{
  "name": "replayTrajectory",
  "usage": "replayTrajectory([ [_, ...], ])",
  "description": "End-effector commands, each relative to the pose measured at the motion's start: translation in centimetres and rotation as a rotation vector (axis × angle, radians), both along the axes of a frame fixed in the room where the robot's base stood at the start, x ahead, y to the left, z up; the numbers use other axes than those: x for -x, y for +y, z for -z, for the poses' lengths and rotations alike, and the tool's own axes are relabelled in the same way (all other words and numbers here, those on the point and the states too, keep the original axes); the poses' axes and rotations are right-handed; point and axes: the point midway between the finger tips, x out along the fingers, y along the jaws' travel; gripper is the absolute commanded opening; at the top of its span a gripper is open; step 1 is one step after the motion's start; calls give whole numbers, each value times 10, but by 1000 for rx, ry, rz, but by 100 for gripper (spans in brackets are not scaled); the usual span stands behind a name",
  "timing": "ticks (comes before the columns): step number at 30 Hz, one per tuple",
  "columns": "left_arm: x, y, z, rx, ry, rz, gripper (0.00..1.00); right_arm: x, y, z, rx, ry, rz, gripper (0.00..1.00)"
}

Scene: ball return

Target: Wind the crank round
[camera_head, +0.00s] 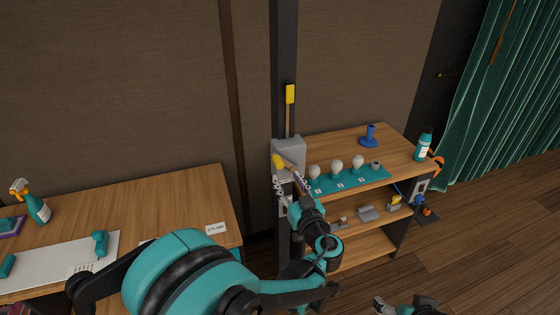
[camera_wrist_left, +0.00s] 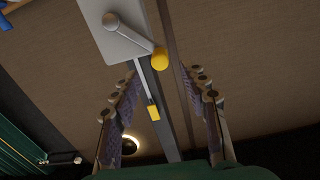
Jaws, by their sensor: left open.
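The crank is on a grey box (camera_head: 288,152) fixed to a dark upright post. Its yellow knob (camera_head: 278,161) is low on the box's left side in the head view. In the left wrist view the crank arm (camera_wrist_left: 134,36) slants from a grey hub to the yellow knob (camera_wrist_left: 160,59). My left gripper (camera_head: 286,176) is open just below and in front of the box. In the left wrist view its fingers (camera_wrist_left: 165,80) stand on either side of the line to the knob, which lies beyond the tips, apparently untouched.
A yellow-ended lever (camera_head: 290,94) rises above the box. The shelf unit (camera_head: 400,150) at the right holds a teal strip (camera_head: 328,184) with several pale bulb-shaped items, a blue stand (camera_head: 369,136) and a bottle (camera_head: 424,146). A wooden table (camera_head: 190,195) is at the left.

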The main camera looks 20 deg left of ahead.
Motion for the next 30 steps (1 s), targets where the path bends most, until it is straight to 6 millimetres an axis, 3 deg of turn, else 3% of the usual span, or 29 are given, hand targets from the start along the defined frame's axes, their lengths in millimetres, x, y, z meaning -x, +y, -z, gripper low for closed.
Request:
replayTrajectory([
  [15, -58, 38, 0, -1, -9, -1, 44, 0, 0, 11, 0, 0, 0, 78],
  [26, -65, 42, -1, -1, -7, 1, 44, 0, 0, 11, 0, 0, 0, 78],
  [30, -65, 42, -1, -1, -7, 1, 13, 0, 0, 11, 0, 0, 0, 78],
])
